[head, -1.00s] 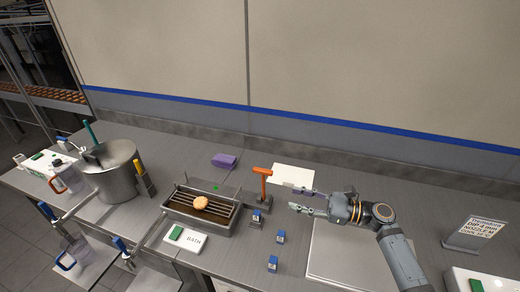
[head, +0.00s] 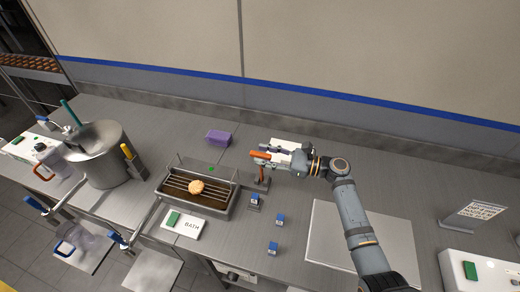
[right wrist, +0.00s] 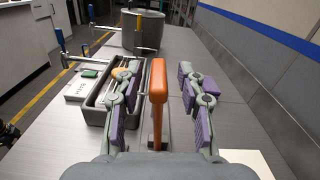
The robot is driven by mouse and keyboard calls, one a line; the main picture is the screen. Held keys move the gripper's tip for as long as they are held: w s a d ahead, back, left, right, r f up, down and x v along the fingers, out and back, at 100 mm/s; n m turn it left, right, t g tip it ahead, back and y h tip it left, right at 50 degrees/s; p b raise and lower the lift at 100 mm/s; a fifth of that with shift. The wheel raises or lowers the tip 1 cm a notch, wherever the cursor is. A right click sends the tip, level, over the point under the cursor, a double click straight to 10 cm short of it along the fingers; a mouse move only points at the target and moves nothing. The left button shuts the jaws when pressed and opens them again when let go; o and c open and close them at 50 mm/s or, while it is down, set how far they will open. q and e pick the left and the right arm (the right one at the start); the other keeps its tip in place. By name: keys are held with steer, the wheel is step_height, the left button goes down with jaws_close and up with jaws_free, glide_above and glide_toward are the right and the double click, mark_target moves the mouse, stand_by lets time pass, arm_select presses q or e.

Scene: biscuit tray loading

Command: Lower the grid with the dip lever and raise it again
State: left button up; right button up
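The dip lever, with an orange handle (head: 260,155), stands at the right end of the bath (head: 228,206). My right gripper (head: 274,157) is at the handle. In the right wrist view the orange handle (right wrist: 158,82) stands between the two purple-padded fingers of the open gripper (right wrist: 157,90), with a visible gap on each side. The wire grid (head: 180,182) lies across the top of the bath, about level with its rim, and carries one round biscuit (head: 196,187). My left gripper is not in view.
A steel pot (head: 98,160) stands at the left. A purple block (head: 218,138) lies behind the bath, and small blue-topped blocks (head: 273,248) lie in front of the lever. A white BATH panel (head: 190,226) sits before the bath. A flat plate (head: 322,235) lies at the right.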

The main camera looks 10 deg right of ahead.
steer(key=shift+w+a+r, duration=0.1)
steer(key=shift+w+a, duration=0.05)
steer(key=shift+a, duration=0.6)
steer(key=shift+w, duration=0.15)
jaws_close()
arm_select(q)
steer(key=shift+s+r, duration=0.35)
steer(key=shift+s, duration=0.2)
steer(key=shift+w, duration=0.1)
